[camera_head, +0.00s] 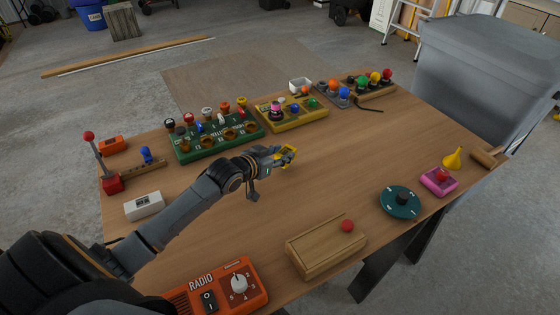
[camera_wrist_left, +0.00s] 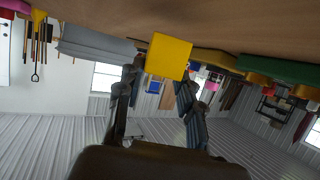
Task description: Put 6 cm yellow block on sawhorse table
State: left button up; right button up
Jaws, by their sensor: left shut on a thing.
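The yellow block (camera_wrist_left: 168,56) is between the fingers of my left gripper (camera_head: 284,157), which is shut on it. In the head view the block (camera_head: 290,152) shows only in part, behind the fingers. The gripper is over the middle of the wooden sawhorse table (camera_head: 330,185), close to its surface. I cannot tell whether the block touches the tabletop. In the left wrist view the tabletop (camera_wrist_left: 110,15) fills the top of the picture, and the left gripper's fingers (camera_wrist_left: 160,100) flank the block. My right gripper is not in view.
Behind the gripper stand a green board (camera_head: 215,140) with knobs and a yellow tray (camera_head: 290,115). A wooden box (camera_head: 325,250), teal dial (camera_head: 400,202), pink button box (camera_head: 438,181) and orange radio (camera_head: 220,290) are nearer. The table's middle right is bare. A grey bin (camera_head: 480,75) stands beyond.

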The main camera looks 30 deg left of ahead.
pick_arm(q)
jog(key=shift+f, duration=1.45)
jog(key=o, duration=1.2)
jog(key=shift+f, duration=0.1)
jog(key=shift+o, duration=0.2)
